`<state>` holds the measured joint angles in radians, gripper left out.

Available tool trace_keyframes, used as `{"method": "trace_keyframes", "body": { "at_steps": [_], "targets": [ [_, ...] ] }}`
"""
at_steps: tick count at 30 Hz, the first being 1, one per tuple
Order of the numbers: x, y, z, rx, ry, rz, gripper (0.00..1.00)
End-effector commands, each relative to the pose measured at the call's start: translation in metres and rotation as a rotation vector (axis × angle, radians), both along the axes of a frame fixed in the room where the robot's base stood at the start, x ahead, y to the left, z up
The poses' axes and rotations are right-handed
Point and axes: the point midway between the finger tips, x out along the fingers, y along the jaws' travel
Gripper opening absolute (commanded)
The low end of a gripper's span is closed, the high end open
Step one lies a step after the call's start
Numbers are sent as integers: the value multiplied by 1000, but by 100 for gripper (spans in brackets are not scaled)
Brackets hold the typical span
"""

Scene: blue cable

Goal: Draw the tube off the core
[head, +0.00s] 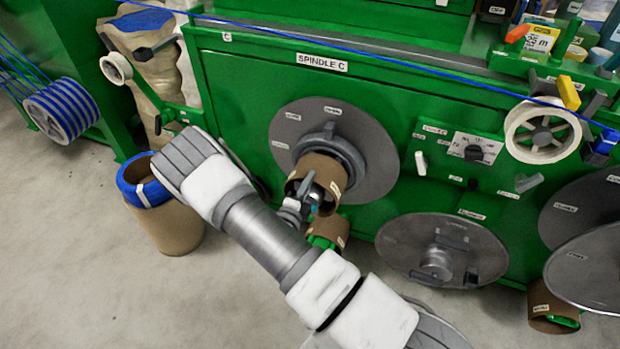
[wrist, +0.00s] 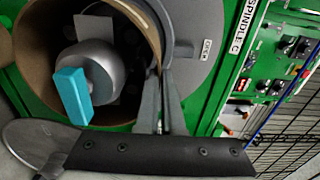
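The brown cardboard tube (head: 331,170) sits around the core at SPINDLE C, in front of a grey collar and large grey disc. In the wrist view the tube (wrist: 32,55) is a wide ring at upper left. Inside it is the rounded grey core end (wrist: 98,66) with a teal lever (wrist: 72,95). My gripper (head: 308,203) is at the tube's open end. In the wrist view my gripper (wrist: 161,80) has one finger inside the wall and one outside, close together on the rim. The fingertips' contact is partly hidden.
A second brown tube (head: 332,230) lies just below. A grey disc (head: 440,250) stands lower right on the green machine. A brown bin with a blue rim (head: 170,215) is at left. A blue cable (head: 400,62) runs across the machine top. The floor at front left is clear.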

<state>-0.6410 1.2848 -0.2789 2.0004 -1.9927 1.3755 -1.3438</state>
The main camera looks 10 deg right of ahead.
Motion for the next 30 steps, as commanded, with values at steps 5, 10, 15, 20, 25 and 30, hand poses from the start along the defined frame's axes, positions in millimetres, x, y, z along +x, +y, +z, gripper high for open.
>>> {"method": "trace_keyframes", "body": {
  "at_steps": [5, 10, 15, 20, 25, 30],
  "targets": [
    [-9, 7, 1, -1, 1, 2, 0],
    [-17, 13, 1, -1, 0, 2, 0],
    [-26, 19, 1, 0, 0, 1, 0],
    [-33, 25, 1, 0, 0, 1, 0],
    [-42, 31, 1, -1, 1, 3, 0],
    [-50, 37, 1, -1, 0, 2, 0]
  ]
}}
